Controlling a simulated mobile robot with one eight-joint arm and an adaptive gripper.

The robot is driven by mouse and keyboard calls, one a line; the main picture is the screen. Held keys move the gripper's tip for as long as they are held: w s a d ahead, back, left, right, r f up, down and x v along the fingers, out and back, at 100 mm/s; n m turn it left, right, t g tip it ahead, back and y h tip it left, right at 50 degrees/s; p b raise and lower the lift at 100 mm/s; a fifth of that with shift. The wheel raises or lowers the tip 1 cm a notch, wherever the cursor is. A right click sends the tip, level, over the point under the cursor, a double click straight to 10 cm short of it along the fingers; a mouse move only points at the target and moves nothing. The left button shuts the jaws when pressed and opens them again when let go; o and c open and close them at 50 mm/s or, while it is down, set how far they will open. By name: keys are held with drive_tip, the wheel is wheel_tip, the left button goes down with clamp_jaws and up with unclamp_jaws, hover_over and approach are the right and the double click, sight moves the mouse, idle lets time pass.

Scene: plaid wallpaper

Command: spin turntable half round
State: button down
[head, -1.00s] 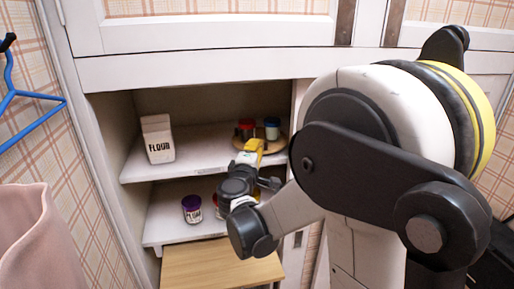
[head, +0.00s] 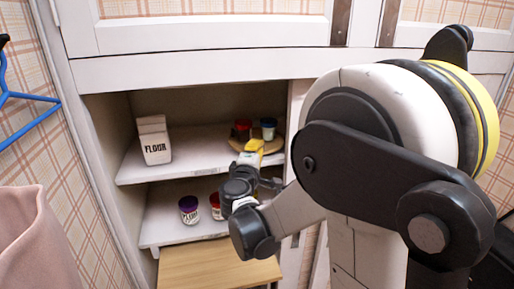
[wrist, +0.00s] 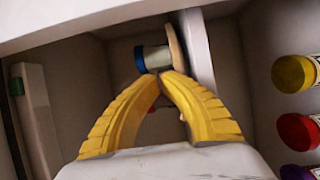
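The turntable (head: 279,147) is a round wooden disc at the right end of the upper shelf, partly hidden by my gripper. A jar with a red lid (head: 242,130) and a jar with a blue lid (head: 268,128) stand on it. My gripper (head: 253,146) is at the turntable's front edge; whether it touches cannot be told. In the wrist view, turned sideways, the yellow fingertips (wrist: 159,75) come together with nothing seen between them. The turntable's edge (wrist: 176,46) and the blue-lidded jar (wrist: 153,59) show just beyond them; something red is partly hidden behind the fingers.
A flour box (head: 155,141) stands left on the upper shelf (head: 195,160). Below are a purple-lidded jar (head: 189,210) and a red jar (head: 216,206); the wrist view also shows a yellow lid (wrist: 294,73). A wooden board (head: 215,264) lies lower. The upper shelf's middle is clear.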

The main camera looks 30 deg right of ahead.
sight(279, 143)
drive_tip(key=shift+s+d, duration=0.3)
drive_tip(key=shift+d, duration=0.65)
drive_tip(key=shift+s+d, duration=0.25)
drive_tip(key=shift+d, duration=0.7)
idle(2.2)
drive_tip(key=shift+w+d, duration=0.1)
drive_tip(key=shift+d, duration=1.55)
idle(1.0)
